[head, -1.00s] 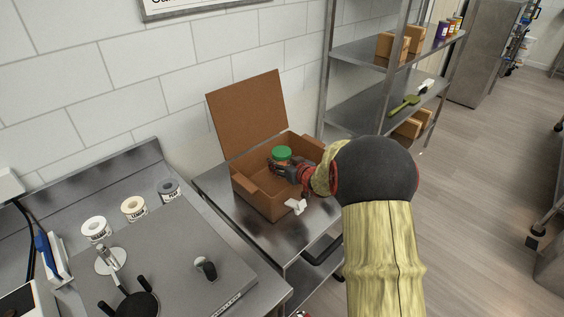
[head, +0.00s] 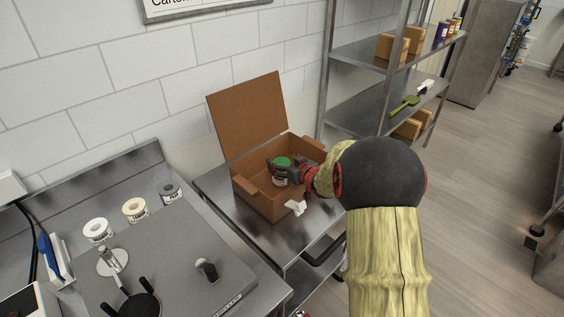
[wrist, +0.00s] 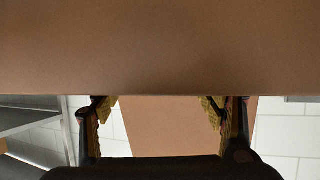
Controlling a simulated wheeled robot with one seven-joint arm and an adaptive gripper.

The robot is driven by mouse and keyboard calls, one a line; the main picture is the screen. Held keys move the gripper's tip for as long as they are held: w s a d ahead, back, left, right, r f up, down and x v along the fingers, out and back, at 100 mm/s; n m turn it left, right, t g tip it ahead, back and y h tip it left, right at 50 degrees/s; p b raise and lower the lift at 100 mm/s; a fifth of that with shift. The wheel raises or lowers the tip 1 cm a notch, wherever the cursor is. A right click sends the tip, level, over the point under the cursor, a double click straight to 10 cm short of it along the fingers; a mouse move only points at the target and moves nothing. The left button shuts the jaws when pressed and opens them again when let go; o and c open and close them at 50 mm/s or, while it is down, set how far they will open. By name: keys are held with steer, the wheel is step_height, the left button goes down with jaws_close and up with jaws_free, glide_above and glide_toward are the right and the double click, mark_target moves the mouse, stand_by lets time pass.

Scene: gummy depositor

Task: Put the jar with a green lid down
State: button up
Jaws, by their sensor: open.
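The jar with a green lid (head: 281,163) is inside the open cardboard box (head: 262,201), upright as far as I can see. Part of its dark, labelled body shows below the lid. My gripper (head: 285,168) is over the box at the jar, its fingers apart; the head view does not show clearly whether they touch it. In the wrist view my gripper (wrist: 158,110) has its two fingers spread wide with nothing visible between them but brown cardboard behind. The jar does not show in that view.
The box stands on a steel table (head: 225,190), its lid (head: 248,115) raised against the wall side. A crumpled white piece (head: 296,207) sits at the box's front corner. A steel shelf rack (head: 372,102) stands behind at right. A counter with tape-like rolls is at left.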

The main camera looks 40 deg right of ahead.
steer(key=p+v, duration=0.3)
steer(key=v, duration=0.7)
steer(key=s+a+r+g+h, duration=0.2)
steer(key=s+a+r+g, duration=0.15)
steer(key=a+r, duration=0.7)
steer(key=s+a+r+n+g+y, duration=0.1)
steer(key=s+a+g+y, duration=0.1)
steer(key=s+a, duration=0.7)
steer(key=s+a+r+g+y, duration=0.2)
steer(key=s+a, duration=0.8)
steer(key=s, duration=0.2)
steer(key=shift+s+r+n, duration=0.2)
steer(key=shift+s+n, duration=0.2)
steer(key=shift+r, duration=0.1)
steer(key=shift+c, duration=1.2)
